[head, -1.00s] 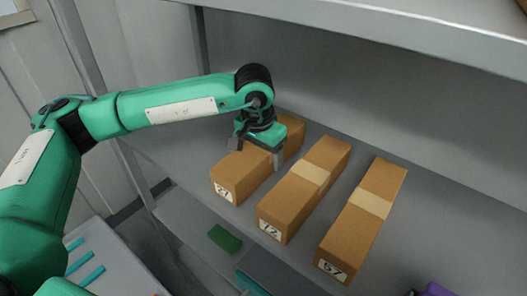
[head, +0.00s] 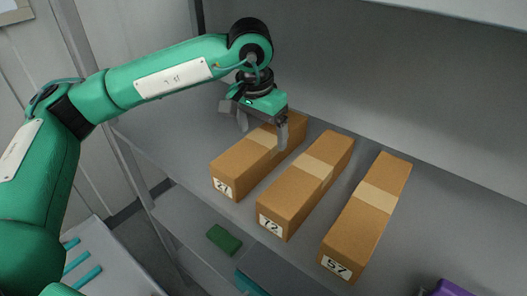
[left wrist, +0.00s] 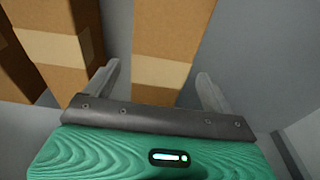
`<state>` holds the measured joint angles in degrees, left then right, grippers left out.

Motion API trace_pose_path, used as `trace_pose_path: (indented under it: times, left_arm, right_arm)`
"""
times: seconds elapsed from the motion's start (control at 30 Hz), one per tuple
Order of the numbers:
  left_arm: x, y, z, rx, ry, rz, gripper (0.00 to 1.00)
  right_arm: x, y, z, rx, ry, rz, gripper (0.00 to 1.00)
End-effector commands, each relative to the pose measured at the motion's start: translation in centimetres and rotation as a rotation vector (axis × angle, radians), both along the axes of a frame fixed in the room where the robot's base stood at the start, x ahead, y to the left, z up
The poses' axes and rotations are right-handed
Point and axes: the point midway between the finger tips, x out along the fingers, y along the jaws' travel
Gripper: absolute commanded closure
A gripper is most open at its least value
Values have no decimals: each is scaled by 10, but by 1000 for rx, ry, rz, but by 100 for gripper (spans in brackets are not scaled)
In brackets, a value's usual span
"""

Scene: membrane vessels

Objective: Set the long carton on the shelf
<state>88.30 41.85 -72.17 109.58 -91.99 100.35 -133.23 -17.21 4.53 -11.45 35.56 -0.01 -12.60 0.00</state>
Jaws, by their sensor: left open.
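Three long brown cartons with pale tape bands lie side by side on the shelf (head: 430,225). The left one (head: 238,172) is labelled 27, the middle one (head: 292,205) appears to be 72, and the right one (head: 352,235) is 57. My left gripper (head: 262,132) is open and empty, above the back part of carton 27 and apart from it. In the left wrist view, carton 27 (left wrist: 172,30) lies beyond and between the spread fingers (left wrist: 159,74), with a neighbouring carton (left wrist: 62,50) to its left. My right gripper is not in view.
A lower level holds a small dark green block (head: 224,239). A purple object (head: 452,288) is cut off at the bottom right. An upper shelf edge (head: 440,12) crosses the top right. A grey post (head: 85,85) stands at the left.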

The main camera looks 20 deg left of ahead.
Motion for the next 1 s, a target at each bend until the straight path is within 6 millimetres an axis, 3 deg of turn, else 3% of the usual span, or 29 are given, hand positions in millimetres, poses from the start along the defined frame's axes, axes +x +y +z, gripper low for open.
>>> trace_pose_path:
  times: [0.03, 0.2, 0.4, 1.0]
  left_arm:
    - [-1, 0, 7, -1, -6, -1, 13]
    - [-5, 1, 38, 0, -4, -1, 13]
    - [-8, 3, 56, 0, -1, 0, 13]
    - [-8, 3, 58, 0, 0, -1, 13]
  right_arm:
    - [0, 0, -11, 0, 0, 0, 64]
    - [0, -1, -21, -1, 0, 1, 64]
    - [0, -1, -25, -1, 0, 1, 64]
    - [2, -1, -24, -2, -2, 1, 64]
